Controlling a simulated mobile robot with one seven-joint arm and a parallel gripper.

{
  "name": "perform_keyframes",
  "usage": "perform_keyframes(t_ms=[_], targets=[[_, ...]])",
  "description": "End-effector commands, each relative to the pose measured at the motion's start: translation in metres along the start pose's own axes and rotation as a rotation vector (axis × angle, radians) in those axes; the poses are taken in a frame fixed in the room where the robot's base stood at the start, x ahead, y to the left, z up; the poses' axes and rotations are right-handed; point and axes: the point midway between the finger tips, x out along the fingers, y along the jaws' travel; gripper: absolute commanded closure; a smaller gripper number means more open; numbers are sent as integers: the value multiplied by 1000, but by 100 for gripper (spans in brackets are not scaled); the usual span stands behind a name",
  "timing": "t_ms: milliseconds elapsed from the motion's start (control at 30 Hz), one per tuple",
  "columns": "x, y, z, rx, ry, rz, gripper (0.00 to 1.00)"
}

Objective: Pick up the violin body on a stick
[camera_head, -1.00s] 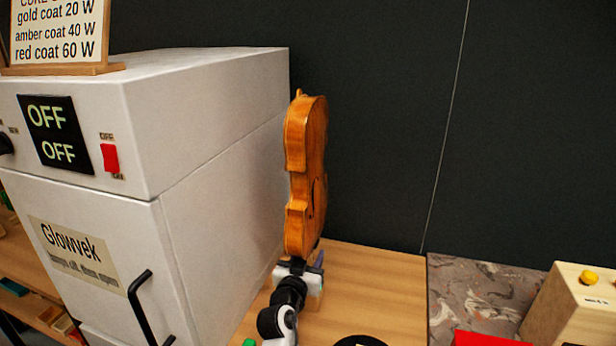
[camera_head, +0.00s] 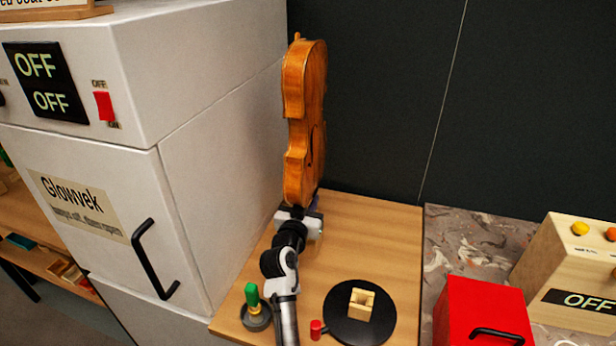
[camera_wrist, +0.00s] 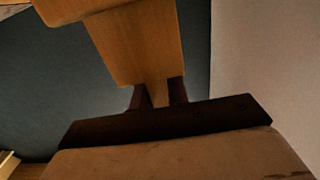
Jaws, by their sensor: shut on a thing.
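The violin body (camera_head: 304,125), orange-brown varnished wood, stands upright on its stick, seen nearly edge-on just right of the white cabinet. My gripper (camera_head: 300,211) is right below its lower end, shut on the stick; the stick is mostly hidden there. The wrist view shows light wood (camera_wrist: 135,45) running down between the two dark fingers of my gripper (camera_wrist: 157,95). Whether the violin body hangs clear of the wooden bench (camera_head: 375,225) I cannot tell.
The white cabinet (camera_head: 225,140) with a black handle stands close on the left. On the bench are a black disc (camera_head: 340,325) with a wooden block, a green-topped piece (camera_head: 252,296) and a red knob. A red box (camera_head: 485,310) and a wooden box (camera_head: 570,265) stand right.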

Motion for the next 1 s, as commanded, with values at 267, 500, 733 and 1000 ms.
perform_keyframes(t_ms=[267,500,733,1000], targets=[[0,0,-30,4,7,-1,100],[0,0,-84,5,11,0,100],[-1,0,-150,5,11,-2,100],[0,0,-190,2,5,0,100]])
